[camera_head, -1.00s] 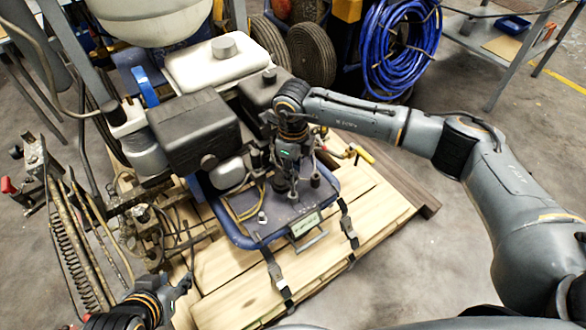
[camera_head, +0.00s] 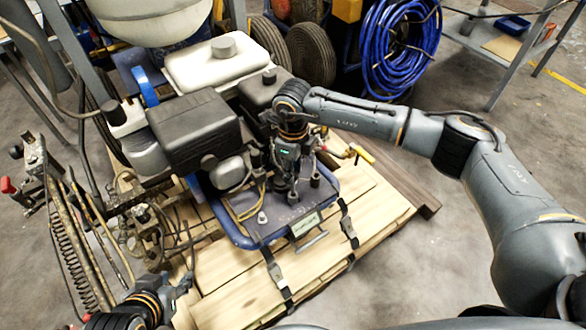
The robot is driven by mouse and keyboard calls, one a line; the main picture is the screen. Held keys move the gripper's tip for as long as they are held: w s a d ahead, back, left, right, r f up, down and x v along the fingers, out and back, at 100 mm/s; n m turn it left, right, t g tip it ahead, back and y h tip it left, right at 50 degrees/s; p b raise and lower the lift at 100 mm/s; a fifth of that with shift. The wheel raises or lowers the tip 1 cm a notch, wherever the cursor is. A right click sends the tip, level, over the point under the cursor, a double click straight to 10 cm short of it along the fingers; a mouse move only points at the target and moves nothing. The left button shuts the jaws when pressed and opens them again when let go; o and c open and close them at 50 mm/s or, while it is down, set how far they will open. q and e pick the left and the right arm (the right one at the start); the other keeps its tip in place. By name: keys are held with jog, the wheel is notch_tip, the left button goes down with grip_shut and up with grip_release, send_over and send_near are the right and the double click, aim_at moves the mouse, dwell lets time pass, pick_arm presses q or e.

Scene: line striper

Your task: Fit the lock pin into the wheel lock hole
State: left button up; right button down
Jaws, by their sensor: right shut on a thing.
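My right gripper (camera_head: 283,184) points down over the dark deck (camera_head: 275,222) of the blue-framed line striper (camera_head: 240,240). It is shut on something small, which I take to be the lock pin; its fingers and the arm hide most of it. I cannot make out the wheel lock hole, or whether the pin touches it. Small upright posts stand on the deck, one left (camera_head: 262,217) and one right (camera_head: 315,180) of the gripper. My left gripper (camera_head: 182,286) is at the lower left, away from the deck, with its finger opening unclear.
The striper stands on a wooden pallet (camera_head: 350,255) with straps (camera_head: 278,276). Its black engine block (camera_head: 195,130) and white tank (camera_head: 215,68) rise left of and behind my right gripper. A yellow-handled valve (camera_head: 362,153) is to its right. Hoses and a spring (camera_head: 70,245) crowd the left.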

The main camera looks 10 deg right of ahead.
pick_arm(q)
jog(key=shift+w+d+r+t, duration=0.2)
jog(key=shift+w+r+t, duration=0.15)
jog(key=shift+w, duration=0.2)
jog(key=shift+w+d+r+t, duration=0.15)
jog(key=shift+w+r+t, duration=0.15)
jog(key=shift+w, duration=0.2)
pick_arm(e)
jog(key=shift+s+d+f, duration=0.1)
jog(key=shift+s+f, duration=0.05)
jog(key=shift+f, duration=0.25)
dwell(0.6)
pick_arm(q)
jog(key=shift+s+a+f+g, duration=0.1)
jog(key=shift+s+f+g, duration=0.05)
jog(key=shift+s+g, duration=0.15)
pick_arm(e)
jog(key=shift+r, duration=0.2)
pick_arm(q)
jog(key=shift+s+a+f+g, duration=0.2)
jog(key=shift+s+f+g, duration=0.1)
jog(key=shift+s, duration=0.15)
pick_arm(e)
jog(key=shift+r, duration=0.2)
jog(key=c, duration=0.7)
grip_release()
jog(key=shift+r, duration=0.1)
